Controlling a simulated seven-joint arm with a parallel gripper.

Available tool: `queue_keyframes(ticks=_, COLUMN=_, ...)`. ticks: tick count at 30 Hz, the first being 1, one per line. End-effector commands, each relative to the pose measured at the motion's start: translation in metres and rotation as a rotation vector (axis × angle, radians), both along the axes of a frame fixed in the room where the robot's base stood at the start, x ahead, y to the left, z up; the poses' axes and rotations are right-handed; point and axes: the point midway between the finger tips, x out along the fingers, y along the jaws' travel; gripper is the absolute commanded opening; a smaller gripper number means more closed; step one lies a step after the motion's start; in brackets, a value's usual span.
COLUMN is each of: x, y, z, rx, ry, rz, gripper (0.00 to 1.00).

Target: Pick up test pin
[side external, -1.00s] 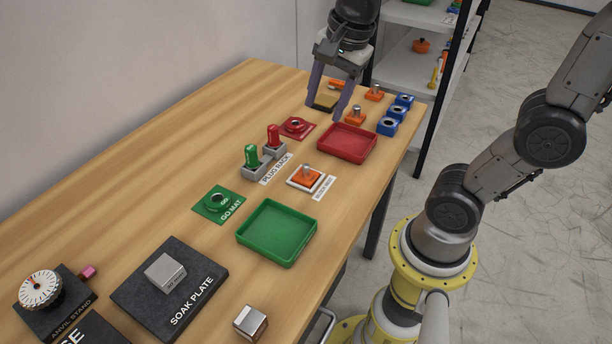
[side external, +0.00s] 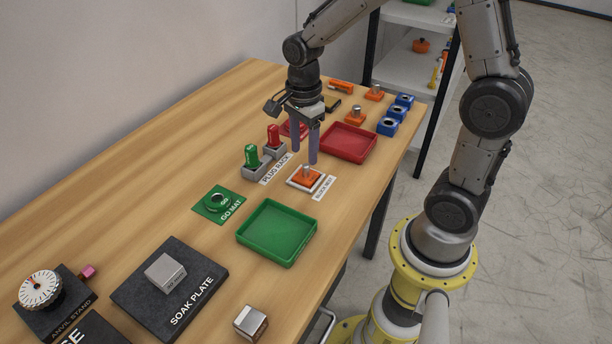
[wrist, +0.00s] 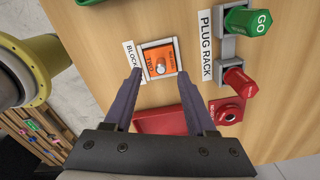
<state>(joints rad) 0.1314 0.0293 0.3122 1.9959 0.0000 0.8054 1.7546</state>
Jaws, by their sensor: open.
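The pin (wrist: 161,64) and the block (wrist: 166,52), marked TWO, also show in the wrist view. My gripper (side external: 304,157) is open and empty, pointing down just above this block. In the wrist view, its fingertips (wrist: 160,75) lie either side of the pin, with nothing between them gripped. Two more orange blocks with metal pins (side external: 356,113) (side external: 374,92) stand farther back.
A green plug (side external: 251,156) and a red plug (side external: 273,136) stand in the plug rack, close left of my gripper. A red tray (side external: 368,146) and blue blocks (side external: 388,126) lie behind right. A green tray (side external: 272,260) and the green mat (side external: 207,210) lie nearer the camera.

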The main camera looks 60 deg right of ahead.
Motion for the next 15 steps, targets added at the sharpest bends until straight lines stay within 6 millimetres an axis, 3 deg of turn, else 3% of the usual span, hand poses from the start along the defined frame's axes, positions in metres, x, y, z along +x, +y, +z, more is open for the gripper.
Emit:
queue_keyframes(ticks=5, x=-0.001, y=-0.002, z=-0.011, rx=0.0, ry=0.001, rz=0.0, gripper=0.56)
queue_keyframes(ticks=15, x=-0.001, y=-0.008, z=-0.053, rx=0.0, ry=0.001, rz=0.0, gripper=0.56)
